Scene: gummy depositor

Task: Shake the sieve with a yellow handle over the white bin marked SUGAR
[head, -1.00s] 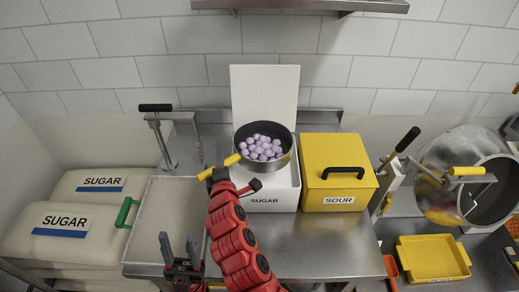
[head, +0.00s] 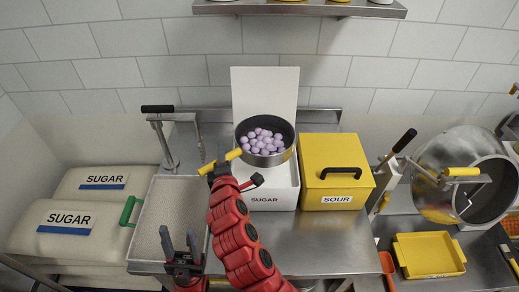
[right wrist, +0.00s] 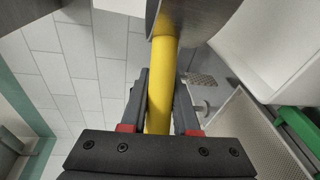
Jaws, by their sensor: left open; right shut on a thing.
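The sieve (head: 284,156) is a round grey pan holding several lilac gummies (head: 264,141). It is held above the white bin (head: 287,196) marked SUGAR, whose white lid (head: 264,90) stands up behind. My right gripper (head: 219,171) is shut on the sieve's yellow handle (head: 232,155). The right wrist view shows the handle (right wrist: 162,85) between the fingers, with part of the pan (right wrist: 205,15) at the top. The pan hides much of the bin's opening. My left gripper (head: 179,246) is open and empty, low over the front of the mesh-bottomed tray (head: 150,215).
A yellow SOUR bin (head: 335,180) with a black handle stands right of the white bin. A steel drum (head: 435,185) and yellow tray (head: 430,255) are farther right. A green-handled item (head: 127,212) and SUGAR-labelled sacks (head: 65,220) are left. Bare steel counter (head: 335,240) lies in front.

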